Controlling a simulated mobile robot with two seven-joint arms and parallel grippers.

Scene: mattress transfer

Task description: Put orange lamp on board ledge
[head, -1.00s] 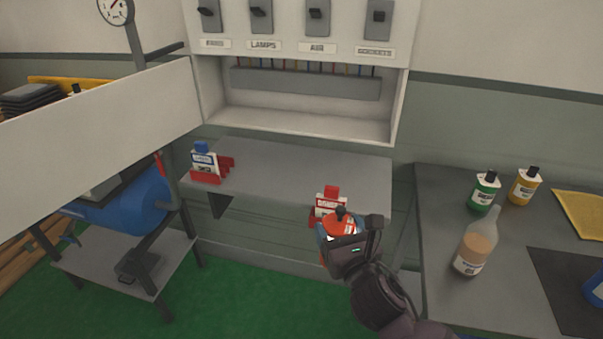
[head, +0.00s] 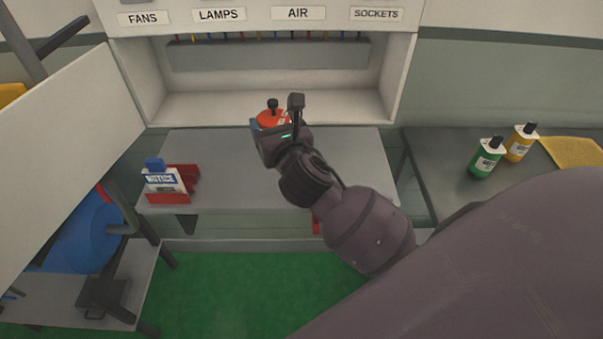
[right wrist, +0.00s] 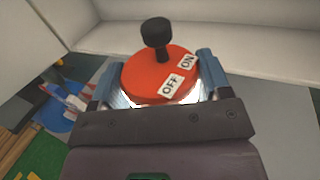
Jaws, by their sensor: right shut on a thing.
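The orange lamp (head: 268,119) has a round orange top with a black knob. In the right wrist view the lamp (right wrist: 150,80) carries ON and OFF labels and sits between the blue fingers of my right gripper (right wrist: 158,82). My right gripper (head: 277,128) is shut on it and holds it over the grey shelf, in front of the open board. The board ledge (head: 225,107) is the pale bottom lip of the open board compartment, just behind the lamp; it also shows in the right wrist view (right wrist: 215,48). My left gripper is not in view.
A white bottle with a blue cap (head: 160,180) stands in a red holder on the left of the grey shelf (head: 225,190). The open white board door (head: 70,150) juts out at left. Green (head: 486,157) and yellow (head: 521,143) bottles stand on the right counter.

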